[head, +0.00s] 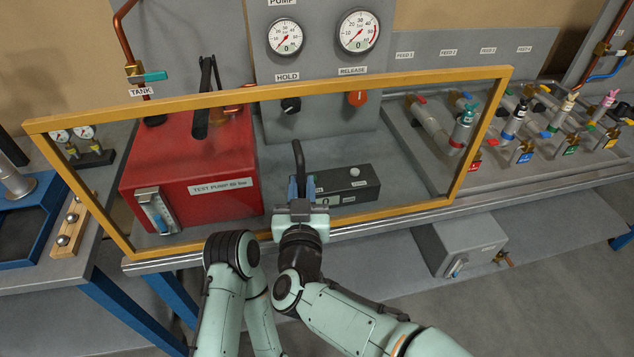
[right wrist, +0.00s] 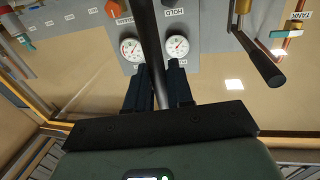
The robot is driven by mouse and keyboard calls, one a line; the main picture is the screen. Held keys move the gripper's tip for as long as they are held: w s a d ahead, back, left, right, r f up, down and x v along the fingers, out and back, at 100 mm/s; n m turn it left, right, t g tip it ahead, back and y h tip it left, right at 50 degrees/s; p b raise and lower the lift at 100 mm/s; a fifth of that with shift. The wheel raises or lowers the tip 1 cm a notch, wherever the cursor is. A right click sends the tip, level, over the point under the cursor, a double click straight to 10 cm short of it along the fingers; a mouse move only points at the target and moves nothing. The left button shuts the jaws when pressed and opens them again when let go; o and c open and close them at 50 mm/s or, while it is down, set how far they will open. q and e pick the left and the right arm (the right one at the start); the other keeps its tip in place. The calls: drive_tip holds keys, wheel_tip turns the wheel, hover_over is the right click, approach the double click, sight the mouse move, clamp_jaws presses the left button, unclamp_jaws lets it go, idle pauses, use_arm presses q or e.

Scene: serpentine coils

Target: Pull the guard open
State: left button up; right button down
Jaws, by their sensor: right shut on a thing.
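The guard (head: 270,92) is a clear panel in a yellow frame, standing in front of the red test pump (head: 180,165) and the gauge panel. Its top edge looks nearer to me than the bench behind. A dark bar handle (head: 298,157) stands at the lower middle of the guard. My right gripper (head: 300,187) is shut on this handle. In the right wrist view the dark bar (right wrist: 148,35) runs between the two fingers of the gripper (right wrist: 158,85). The fingertips' exact contact is partly hidden. My left gripper is not in view.
Valve manifolds (head: 520,125) stand right, a wooden ball rack (head: 70,225) left. A grey box (head: 455,245) sits below the bench.

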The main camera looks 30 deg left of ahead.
idle(0.3)
drive_tip(key=c, duration=1.2)
unclamp_jaws()
drive_tip(key=shift+a, duration=0.1)
drive_tip(key=shift+o, duration=0.2)
drive_tip(key=b+v, duration=0.1)
drive_tip(key=v, duration=1.2)
drive_tip(key=shift+s+b, duration=0.2)
drive_tip(key=shift+b, duration=0.2)
